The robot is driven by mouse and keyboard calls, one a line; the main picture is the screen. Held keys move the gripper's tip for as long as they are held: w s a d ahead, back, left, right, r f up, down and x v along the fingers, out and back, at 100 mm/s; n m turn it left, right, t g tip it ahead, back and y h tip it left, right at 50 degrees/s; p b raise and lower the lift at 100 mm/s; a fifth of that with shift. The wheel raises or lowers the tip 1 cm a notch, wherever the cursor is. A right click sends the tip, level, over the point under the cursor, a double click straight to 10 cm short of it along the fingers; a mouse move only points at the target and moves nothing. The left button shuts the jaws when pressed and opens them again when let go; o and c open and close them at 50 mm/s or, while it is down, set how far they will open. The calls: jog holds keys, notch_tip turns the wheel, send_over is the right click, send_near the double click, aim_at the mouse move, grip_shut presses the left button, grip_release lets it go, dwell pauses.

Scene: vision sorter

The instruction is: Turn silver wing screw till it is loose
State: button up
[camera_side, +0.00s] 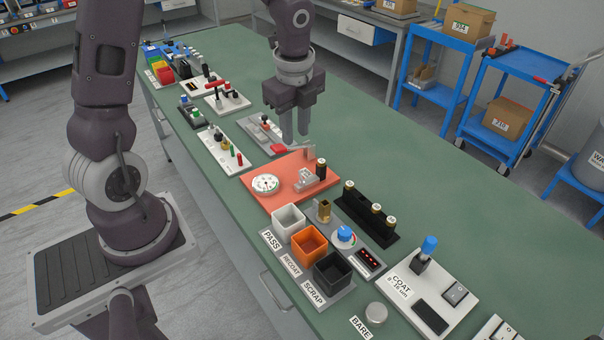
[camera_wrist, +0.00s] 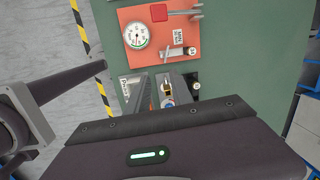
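A white dial gauge (camera_side: 265,184) and a silver block (camera_side: 305,180) sit on the plate. A black rack with brass-topped cylinders (camera_side: 366,212) is to the right. White, orange and black bins (camera_side: 309,244) stand in front. The green bench (camera_side: 440,190) is clear behind the rack.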

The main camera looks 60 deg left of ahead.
aim_at(302, 178)
jog(key=w+f+m, duration=0.1)
jog(key=f, duration=0.2)
jog(key=w+a+f+m+h, duration=0.1)
jog(key=f+m, duration=0.1)
jog(key=w+f+m, duration=0.1)
jog(key=f, duration=0.2)
jog(key=shift+a+f+m+g, duration=0.3)
jog(key=shift+a+m+g, duration=0.1)
notch_tip(302, 178, down, 7)
jog(key=shift+f, duration=0.1)
grip_shut()
